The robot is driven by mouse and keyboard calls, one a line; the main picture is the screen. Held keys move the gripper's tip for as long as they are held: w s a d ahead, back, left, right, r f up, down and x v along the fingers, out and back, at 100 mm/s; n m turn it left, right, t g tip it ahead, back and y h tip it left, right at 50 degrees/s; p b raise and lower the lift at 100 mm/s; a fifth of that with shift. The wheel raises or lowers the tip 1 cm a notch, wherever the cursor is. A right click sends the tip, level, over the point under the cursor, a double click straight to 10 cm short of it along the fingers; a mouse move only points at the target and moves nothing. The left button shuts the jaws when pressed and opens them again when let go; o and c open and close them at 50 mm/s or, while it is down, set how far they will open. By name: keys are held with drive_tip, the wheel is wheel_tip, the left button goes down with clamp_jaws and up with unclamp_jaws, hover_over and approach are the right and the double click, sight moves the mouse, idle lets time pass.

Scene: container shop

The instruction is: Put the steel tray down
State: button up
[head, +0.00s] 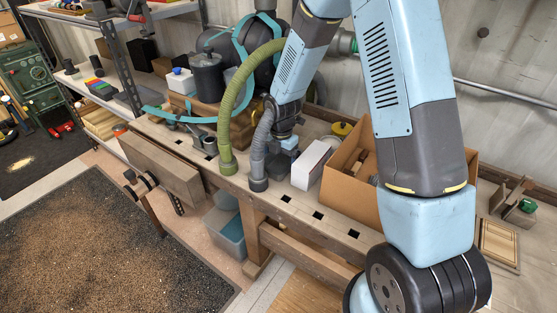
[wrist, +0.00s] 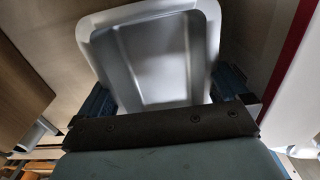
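The steel tray (wrist: 160,62) is a shallow grey metal tray with rounded corners and a pale rim. In the wrist view it sits between the two dark blue fingers of my gripper (wrist: 163,98), which appear to press on its two sides. The tray's near end is hidden behind the dark gripper edge. In the head view my gripper (head: 288,146) is low over the workbench (head: 287,208), between the grey hose and a white box. I cannot make out the tray there, nor tell whether it touches the bench.
A white box (head: 311,164) and an open cardboard box (head: 344,197) stand close on the right. A grey hose (head: 258,160) and a green hose (head: 227,130) stand close on the left. The bench front has dark square holes. A wooden frame (head: 498,244) lies far right.

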sight(281, 166)
drive_tip(key=shift+r, duration=0.15)
drive_tip(key=s+d+r+m+t, duration=0.1)
drive_tip(key=s+d+r+m, duration=0.2)
drive_tip(key=r, duration=0.8)
drive_tip(key=s+d+r+m+t, duration=0.1)
drive_tip(key=d+r+m, duration=0.25)
drive_tip(key=r, duration=0.75)
drive_tip(key=s+d+r+m+t, duration=0.1)
drive_tip(key=s+d+r+m, duration=0.4)
drive_tip(key=s+m, duration=0.6)
drive_tip(key=s+d+r+m+t, duration=0.2)
drive_tip(key=s+d+r+m, duration=0.4)
drive_tip(key=s+r+m, duration=0.3)
drive_tip(key=shift+s+d+m+t, duration=0.15)
drive_tip(key=shift+s+m+t, duration=0.15)
drive_tip(key=shift+s+m, duration=0.6)
